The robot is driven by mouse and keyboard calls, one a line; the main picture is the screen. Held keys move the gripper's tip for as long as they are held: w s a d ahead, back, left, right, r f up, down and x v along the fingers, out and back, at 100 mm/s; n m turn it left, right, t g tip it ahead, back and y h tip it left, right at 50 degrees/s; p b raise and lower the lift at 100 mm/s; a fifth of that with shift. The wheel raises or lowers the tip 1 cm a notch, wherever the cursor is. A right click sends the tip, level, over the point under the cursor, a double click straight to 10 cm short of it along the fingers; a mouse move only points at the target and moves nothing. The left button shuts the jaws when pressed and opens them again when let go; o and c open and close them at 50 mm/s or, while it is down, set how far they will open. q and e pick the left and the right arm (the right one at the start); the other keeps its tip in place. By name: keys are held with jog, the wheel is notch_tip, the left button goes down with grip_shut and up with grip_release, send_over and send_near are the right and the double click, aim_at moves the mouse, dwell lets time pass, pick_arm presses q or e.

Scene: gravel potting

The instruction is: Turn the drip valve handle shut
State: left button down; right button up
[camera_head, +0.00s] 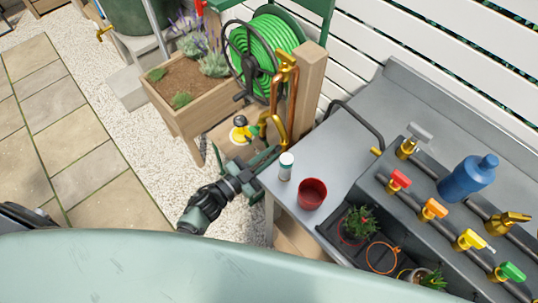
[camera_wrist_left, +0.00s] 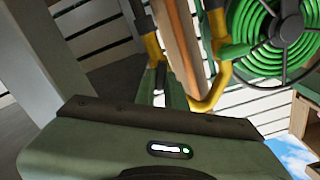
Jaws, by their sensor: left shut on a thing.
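My left gripper (camera_head: 262,160) reaches up from the lower left, beyond the near-left corner of the grey bench, beside yellow pipework (camera_head: 268,124) below the hose reel. It is shut on a small part there that I take for the drip valve handle, mostly hidden by the fingers. In the left wrist view, a dark narrow piece (camera_wrist_left: 160,76) shows at the fingers under a yellow fitting (camera_wrist_left: 152,47). A yellow curved pipe (camera_wrist_left: 207,102) passes just right of the fingers. The handle's exact angle cannot be told. My right gripper is out of view.
On the bench (camera_head: 325,150), a white-lidded container (camera_head: 286,166) and a red pot (camera_head: 312,194) stand close right of the gripper. Coloured valves and a blue bottle (camera_head: 468,177) are further right. A planter box (camera_head: 190,105) and the green hose reel (camera_head: 265,48) stand behind.

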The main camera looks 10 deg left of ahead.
pick_arm(q)
jog(key=m+b, duration=0.1)
jog(key=m, duration=0.3)
jog(key=m+b, duration=0.2)
jog(key=m, duration=0.2)
jog(key=m+b, duration=0.2)
jog(key=m, duration=0.2)
jog(key=shift+s+d+f, duration=0.1)
jog(key=shift+f, duration=0.15)
dwell(0.3)
jog(key=c, duration=1.5)
grip_release()
jog(key=shift+o, duration=0.2)
jog(key=b+v, duration=0.1)
jog(key=v, duration=0.6)
jog(key=shift+s+a, duration=0.3)
